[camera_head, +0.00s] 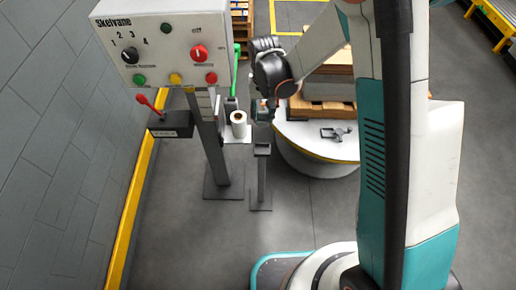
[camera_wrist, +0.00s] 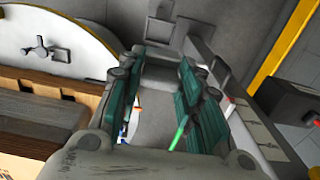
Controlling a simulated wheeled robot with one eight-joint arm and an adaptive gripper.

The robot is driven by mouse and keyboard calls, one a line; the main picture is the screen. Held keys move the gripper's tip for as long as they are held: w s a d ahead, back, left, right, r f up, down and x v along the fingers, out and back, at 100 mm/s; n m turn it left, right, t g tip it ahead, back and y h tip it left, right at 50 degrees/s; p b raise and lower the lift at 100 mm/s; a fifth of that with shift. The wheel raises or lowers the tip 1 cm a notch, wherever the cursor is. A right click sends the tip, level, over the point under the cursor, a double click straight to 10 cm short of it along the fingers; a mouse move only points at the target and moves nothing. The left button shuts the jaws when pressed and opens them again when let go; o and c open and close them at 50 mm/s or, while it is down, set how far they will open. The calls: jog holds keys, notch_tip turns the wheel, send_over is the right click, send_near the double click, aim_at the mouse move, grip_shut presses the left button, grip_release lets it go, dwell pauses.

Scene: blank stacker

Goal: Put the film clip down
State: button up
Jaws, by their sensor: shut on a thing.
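My gripper (camera_head: 262,112) hangs at the end of the arm, just right of the machine post and above a small flat-topped stand (camera_head: 261,150). A white roll (camera_head: 239,124) stands upright on a small shelf (camera_head: 237,138) just left of my gripper.
A control box (camera_head: 160,75) with knobs and a red lever (camera_head: 150,104) are at left. A round white table (camera_head: 300,140) at right bears a grey metal fitting (camera_head: 335,133) and wooden-pallet stacks (camera_head: 328,88). The floor in front is clear.

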notch_tip(320, 180, down, 19)
jog(key=b, duration=0.6)
jog(key=shift+r, duration=0.15)
jog(key=shift+f+b, duration=0.2)
jog(key=shift+b, duration=0.15)
jog(key=o, duration=1.1)
jog(key=shift+r, duration=0.1)
jog(key=shift+o, duration=0.2)
